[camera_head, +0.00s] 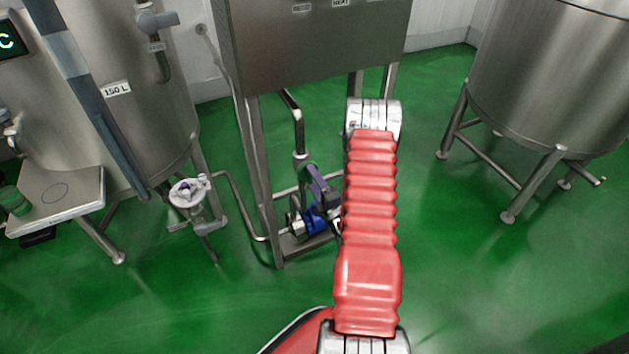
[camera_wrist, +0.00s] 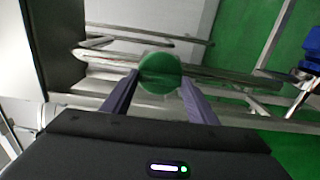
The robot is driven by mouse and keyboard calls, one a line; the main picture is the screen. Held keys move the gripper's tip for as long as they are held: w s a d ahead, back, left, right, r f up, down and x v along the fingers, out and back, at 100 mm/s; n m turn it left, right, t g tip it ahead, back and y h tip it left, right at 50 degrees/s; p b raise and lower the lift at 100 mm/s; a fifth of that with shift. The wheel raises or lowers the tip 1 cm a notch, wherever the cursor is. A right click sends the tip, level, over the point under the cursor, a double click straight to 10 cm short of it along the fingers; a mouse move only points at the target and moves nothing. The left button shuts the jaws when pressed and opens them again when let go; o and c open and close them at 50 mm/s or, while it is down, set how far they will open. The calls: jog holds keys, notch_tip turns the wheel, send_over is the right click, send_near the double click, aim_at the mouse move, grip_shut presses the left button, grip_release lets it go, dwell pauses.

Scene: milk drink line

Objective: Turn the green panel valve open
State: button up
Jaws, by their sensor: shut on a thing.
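The green panel valve (camera_wrist: 159,73) shows as a round green knob in the wrist view, in front of a steel pipe. My gripper (camera_wrist: 159,84) has its two purple fingers on either side of the knob and is shut on it. In the head view my gripper (camera_head: 314,179) is below the steel panel, left of my red arm. A small part of the green valve (camera_head: 306,168) shows there beside the fingers. The knob's far side and its turn angle are hidden.
A steel panel box (camera_head: 310,45) stands on legs above the pipes. A blue pump (camera_head: 314,224) sits low beneath it. A 150 L tank (camera_head: 120,90) stands left, another tank (camera_head: 550,80) right.

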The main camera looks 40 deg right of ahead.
jog(key=o, duration=0.7)
jog(key=shift+a+f, duration=0.15)
jog(key=shift+f, duration=0.1)
jog(key=o, duration=0.3)
jog(key=shift+r, duration=0.15)
jog(key=shift+o, duration=0.2)
jog(key=shift+s, duration=0.1)
jog(key=v, duration=1.3)
jog(key=shift+s, duration=0.25)
jog(key=shift+a, duration=0.1)
